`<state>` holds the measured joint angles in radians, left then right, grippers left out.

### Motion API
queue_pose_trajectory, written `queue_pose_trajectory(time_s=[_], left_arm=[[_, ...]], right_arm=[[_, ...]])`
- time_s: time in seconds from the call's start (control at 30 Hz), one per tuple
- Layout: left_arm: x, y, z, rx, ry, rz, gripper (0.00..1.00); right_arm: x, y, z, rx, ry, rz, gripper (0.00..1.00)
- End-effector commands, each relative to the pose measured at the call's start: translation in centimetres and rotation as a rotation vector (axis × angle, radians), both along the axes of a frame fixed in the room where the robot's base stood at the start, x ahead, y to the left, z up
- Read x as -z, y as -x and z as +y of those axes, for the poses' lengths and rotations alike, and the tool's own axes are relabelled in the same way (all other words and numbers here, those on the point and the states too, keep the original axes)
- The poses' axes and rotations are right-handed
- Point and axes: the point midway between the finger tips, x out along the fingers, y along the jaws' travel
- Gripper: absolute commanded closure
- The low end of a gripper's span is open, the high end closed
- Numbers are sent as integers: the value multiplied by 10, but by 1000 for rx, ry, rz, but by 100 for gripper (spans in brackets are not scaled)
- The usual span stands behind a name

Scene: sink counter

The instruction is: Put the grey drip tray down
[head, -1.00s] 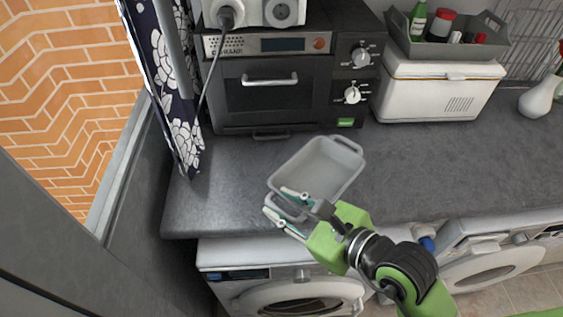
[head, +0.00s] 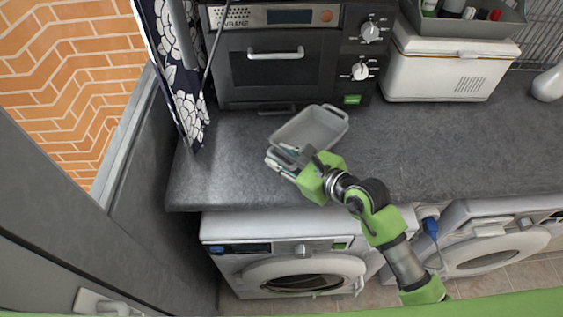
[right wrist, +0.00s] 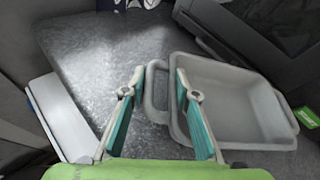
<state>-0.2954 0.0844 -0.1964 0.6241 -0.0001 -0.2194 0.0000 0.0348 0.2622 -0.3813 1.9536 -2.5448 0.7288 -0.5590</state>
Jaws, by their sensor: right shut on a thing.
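The grey drip tray (head: 318,127) is a shallow rectangular pan with a loop handle at each end. It is upright and empty over the counter, just in front of the oven. My right gripper (head: 283,158) is shut on its near-left end. In the right wrist view, the tray (right wrist: 235,98) is at the right, and the fingers of my right gripper (right wrist: 160,76) stand either side of its end wall and handle. One finger is inside the tray. I cannot tell whether the tray's underside touches the counter. My left gripper is not in view.
The dark counter (head: 450,150) is clear to the right of the tray. A black oven (head: 275,75) stands behind it, with a white cooler box (head: 447,75) to the right. A patterned curtain (head: 180,80) hangs at the left. Washing machines (head: 285,262) stand below the counter.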

Motion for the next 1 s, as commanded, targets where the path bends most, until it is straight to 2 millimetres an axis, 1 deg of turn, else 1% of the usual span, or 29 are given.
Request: queue_pose_trajectory(time_s=[0.07, 0.2, 0.3, 0.63, 0.67, 0.7, 0.73, 1.0], left_arm=[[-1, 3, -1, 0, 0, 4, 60], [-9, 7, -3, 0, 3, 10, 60], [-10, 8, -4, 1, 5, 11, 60], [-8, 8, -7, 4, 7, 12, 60], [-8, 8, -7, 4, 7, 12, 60], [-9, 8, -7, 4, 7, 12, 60], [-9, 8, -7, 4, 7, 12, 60], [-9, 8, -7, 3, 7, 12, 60]], right_arm=[[5, -6, 0, 1, 0, -2, 100], [26, -5, 0, 1, 2, 2, 100], [34, -5, 0, 0, 2, -2, 100], [38, -5, 0, 0, 0, -3, 100], [39, -5, 0, 0, 1, 1, 67], [38, -5, 0, 0, 1, 1, 57], [38, -5, 1, 0, 1, 1, 56], [38, -5, 0, 0, 0, 0, 56]])
